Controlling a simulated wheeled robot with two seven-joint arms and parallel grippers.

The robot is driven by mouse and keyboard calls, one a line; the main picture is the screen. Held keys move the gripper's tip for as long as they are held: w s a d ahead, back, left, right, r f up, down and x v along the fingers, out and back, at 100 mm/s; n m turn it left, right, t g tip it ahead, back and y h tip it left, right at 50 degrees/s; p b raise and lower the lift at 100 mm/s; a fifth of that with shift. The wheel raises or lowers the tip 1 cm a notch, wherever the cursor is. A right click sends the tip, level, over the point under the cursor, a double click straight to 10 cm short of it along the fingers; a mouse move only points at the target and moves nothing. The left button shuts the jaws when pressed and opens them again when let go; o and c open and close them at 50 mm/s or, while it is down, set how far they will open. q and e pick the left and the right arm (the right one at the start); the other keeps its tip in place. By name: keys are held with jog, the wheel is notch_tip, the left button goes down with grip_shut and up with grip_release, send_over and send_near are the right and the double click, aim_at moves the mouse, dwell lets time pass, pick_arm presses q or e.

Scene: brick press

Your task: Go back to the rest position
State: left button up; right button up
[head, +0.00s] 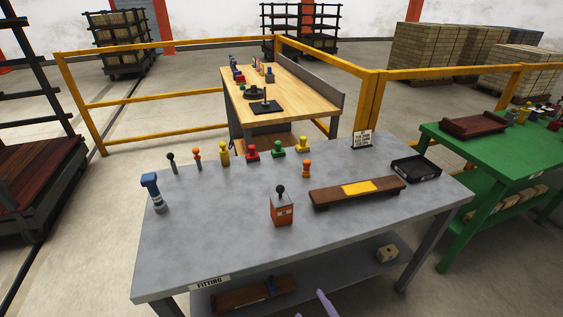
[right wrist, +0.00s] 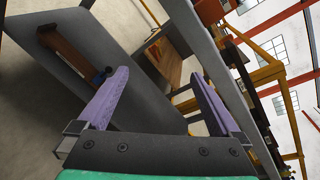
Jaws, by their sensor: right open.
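My right gripper (head: 326,303) shows at the bottom edge of the head view as one purple finger, in front of the grey table (head: 235,246) and low beside its lower shelf. In the right wrist view both purple fingers of the gripper (right wrist: 158,74) are spread wide with nothing between them. The view there is tilted, with the table's grey surfaces around and beyond the fingers. The rest of the right arm is out of the head view. My left gripper is in neither view.
The grey table holds an orange box with a black knob (head: 282,207), a brown wooden mould (head: 331,196), a black tray (head: 416,168), a blue tool (head: 153,190) and several coloured stamps. The lower shelf holds another brown mould (head: 246,294) and a block (head: 387,254). A green table (head: 482,150) stands right.

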jog(key=s+d+f+n+g+h, duration=0.1)
jog(key=s+d+f+n+g, duration=0.1)
jog(key=d+f+n, duration=0.3)
jog(key=s+d+f+n+g+h, duration=0.1)
jog(key=s+f+n+g, duration=0.15)
jog(key=f, duration=0.45)
jog(key=s+d+f+n+g+h, duration=0.1)
jog(key=s+d+f+n, duration=0.15)
jog(key=f+n, duration=0.3)
jog(key=s+d+f+n+g+h, duration=0.1)
jog(key=s+d+f+n+g, duration=0.3)
jog(key=s, duration=0.6)
jog(key=s+d+f+n+g+h, duration=0.2)
jog(key=s+d+f+n+g, duration=0.2)
jog(key=s+f+n, duration=0.4)
jog(key=shift+s+d+f, duration=0.3)
jog(key=shift+s+d, duration=0.35)
jog(key=shift+s, duration=0.4)
